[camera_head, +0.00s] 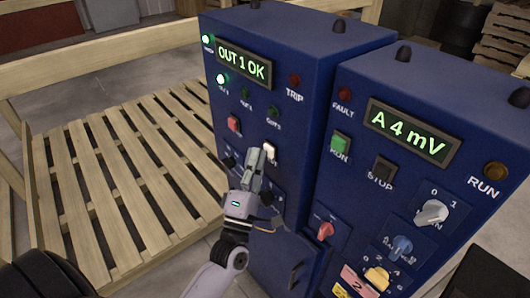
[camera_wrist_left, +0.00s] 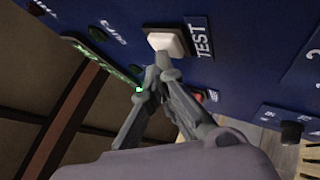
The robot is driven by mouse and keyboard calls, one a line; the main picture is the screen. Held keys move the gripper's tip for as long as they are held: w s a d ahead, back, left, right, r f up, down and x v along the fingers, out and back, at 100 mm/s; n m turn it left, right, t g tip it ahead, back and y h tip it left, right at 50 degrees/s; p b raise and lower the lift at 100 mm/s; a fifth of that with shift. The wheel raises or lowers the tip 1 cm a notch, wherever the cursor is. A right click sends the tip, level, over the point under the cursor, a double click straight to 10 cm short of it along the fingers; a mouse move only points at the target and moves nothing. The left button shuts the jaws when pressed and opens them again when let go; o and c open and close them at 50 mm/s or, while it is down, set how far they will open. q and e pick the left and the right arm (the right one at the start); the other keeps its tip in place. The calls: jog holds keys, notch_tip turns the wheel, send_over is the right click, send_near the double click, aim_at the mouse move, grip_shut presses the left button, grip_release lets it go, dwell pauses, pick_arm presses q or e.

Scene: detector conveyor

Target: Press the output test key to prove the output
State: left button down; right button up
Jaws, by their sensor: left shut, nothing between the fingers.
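The left blue cabinet (camera_head: 290,47) carries a display (camera_head: 244,63) reading "OUT 1 OK". A white key (camera_head: 270,151) sits on its front below the lamps. In the left wrist view the white key (camera_wrist_left: 168,42) has a "TEST" label (camera_wrist_left: 203,38) beside it. My left gripper (camera_head: 258,157) is shut and empty, its tips right at the key, covering part of it in the head view. In the left wrist view the gripper tips (camera_wrist_left: 161,62) are at the key's lower edge; I cannot tell whether they touch. My right gripper is not in view.
Two green lamps (camera_head: 222,79) are lit on the left cabinet. A red button (camera_head: 234,124) is left of the white key. The right cabinet (camera_head: 385,85) shows "A 4 mV", with knobs and buttons. A wooden pallet (camera_head: 110,180) lies left of the cabinets.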

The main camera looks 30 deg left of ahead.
pick_arm(q)
jog(key=shift+s, duration=0.15)
jog(key=shift+s+a, duration=0.35)
jog(key=shift+s, duration=0.35)
jog(key=shift+s+a, duration=0.3)
jog(key=shift+s, duration=0.45)
jog(key=shift+s+a, duration=0.35)
jog(key=shift+s, duration=0.45)
jog(key=shift+s+a, duration=0.3)
jog(key=shift+s, duration=0.45)
